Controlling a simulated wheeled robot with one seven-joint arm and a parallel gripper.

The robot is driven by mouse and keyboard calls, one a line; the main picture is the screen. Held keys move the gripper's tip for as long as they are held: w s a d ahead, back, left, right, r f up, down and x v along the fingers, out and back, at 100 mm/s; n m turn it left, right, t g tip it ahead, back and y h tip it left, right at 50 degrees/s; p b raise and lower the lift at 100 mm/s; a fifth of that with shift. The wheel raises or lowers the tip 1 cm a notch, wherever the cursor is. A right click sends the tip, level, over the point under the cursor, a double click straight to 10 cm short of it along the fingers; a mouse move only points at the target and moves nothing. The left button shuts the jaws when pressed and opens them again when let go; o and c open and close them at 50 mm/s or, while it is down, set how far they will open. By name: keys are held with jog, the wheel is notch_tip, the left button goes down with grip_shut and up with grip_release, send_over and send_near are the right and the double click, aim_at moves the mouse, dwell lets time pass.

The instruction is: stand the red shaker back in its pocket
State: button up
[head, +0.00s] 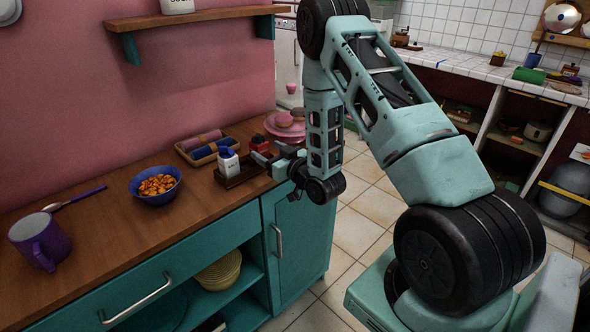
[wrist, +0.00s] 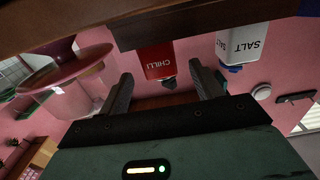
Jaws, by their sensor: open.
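The red chilli shaker (head: 260,143) stands upright by the dark wooden holder (head: 246,172) on the counter. In the upside-down wrist view the red shaker (wrist: 158,58) shows its label and dark top, and a brown wooden edge (wrist: 190,20) hides its base. The white salt shaker (head: 229,162) with a blue top stands beside it, and also shows in the wrist view (wrist: 243,42). My gripper (head: 273,156) is open at the holder's right end. In the wrist view the gripper's (wrist: 161,70) fingers lie either side of the red shaker's upper part, with gaps showing.
A rolled-cloth tray (head: 205,146) lies behind the holder. A pink stand (head: 285,128) with round items is close behind my gripper. A blue bowl (head: 155,198) and purple mug (head: 38,245) stand to the left. The counter's front strip is clear.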

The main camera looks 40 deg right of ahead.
jog(key=s+p, duration=0.2)
jog(key=s, duration=1)
jog(key=shift+s+d, duration=0.2)
jog(key=shift+d, duration=0.05)
